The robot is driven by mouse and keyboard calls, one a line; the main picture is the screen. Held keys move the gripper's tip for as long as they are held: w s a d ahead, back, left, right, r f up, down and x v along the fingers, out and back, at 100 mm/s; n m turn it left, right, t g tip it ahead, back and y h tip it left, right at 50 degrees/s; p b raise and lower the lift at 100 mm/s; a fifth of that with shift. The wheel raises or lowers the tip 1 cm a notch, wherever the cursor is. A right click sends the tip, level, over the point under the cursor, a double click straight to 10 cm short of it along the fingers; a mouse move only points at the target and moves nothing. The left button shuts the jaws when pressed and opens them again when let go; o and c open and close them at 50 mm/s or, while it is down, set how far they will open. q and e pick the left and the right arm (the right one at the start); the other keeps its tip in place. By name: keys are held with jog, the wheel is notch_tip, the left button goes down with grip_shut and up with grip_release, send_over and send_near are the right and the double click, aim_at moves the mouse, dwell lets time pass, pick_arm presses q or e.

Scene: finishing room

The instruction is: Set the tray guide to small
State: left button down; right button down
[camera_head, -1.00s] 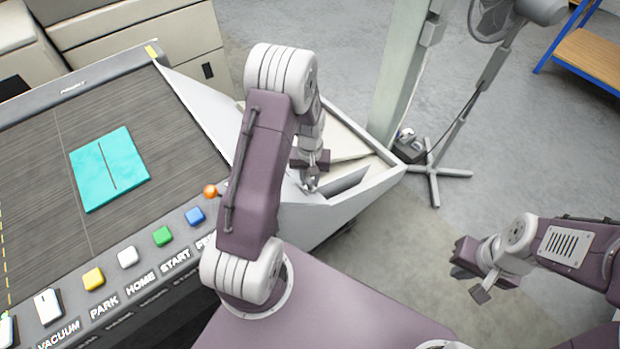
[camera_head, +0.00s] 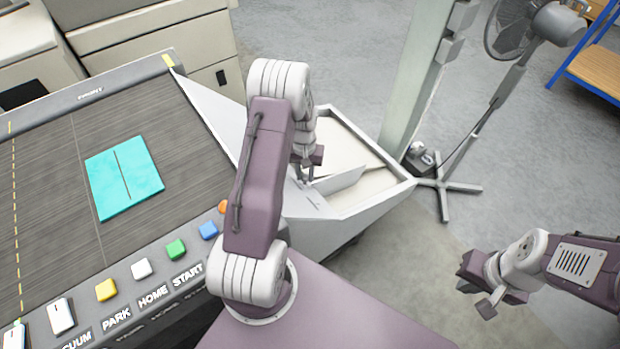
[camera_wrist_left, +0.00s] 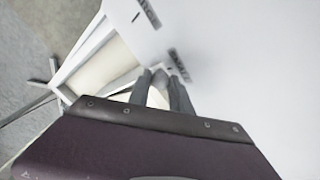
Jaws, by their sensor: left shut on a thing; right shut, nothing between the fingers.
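The tray guide (camera_head: 340,182) is a pale upright plate standing across the white tray (camera_head: 399,192) right of the table. My left gripper (camera_head: 305,181) is at the guide's left end, shut on it; the arm partly hides this. In the left wrist view the gripper's fingers (camera_wrist_left: 165,88) are close together, with a pale piece between them. Dark printed labels, one apparently reading SMALL (camera_wrist_left: 178,65), are on the white sloping surface beside the fingers. The exact alignment of guide and label is unclear. My right gripper (camera_head: 477,288) is shut and empty, over the floor.
The dark table (camera_head: 60,190) carries a cyan panel (camera_head: 125,177) and a row of coloured buttons along its near edge. A green post (camera_head: 412,90) and a fan stand (camera_head: 443,184) are beyond the tray. Open floor lies to the right.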

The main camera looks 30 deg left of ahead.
pick_arm(q)
jog(key=shift+w+a+r, duration=0.1)
jog(key=shift+w+r, duration=0.05)
jog(key=shift+w, duration=0.1)
jog(key=c, duration=1.5)
grip_release()
jog(key=shift+a, duration=0.1)
jog(key=shift+o, duration=0.2)
jog(key=shift+s+a, duration=0.1)
notch_tip(320, 180, up, 9)
jog(key=shift+p, duration=0.4)
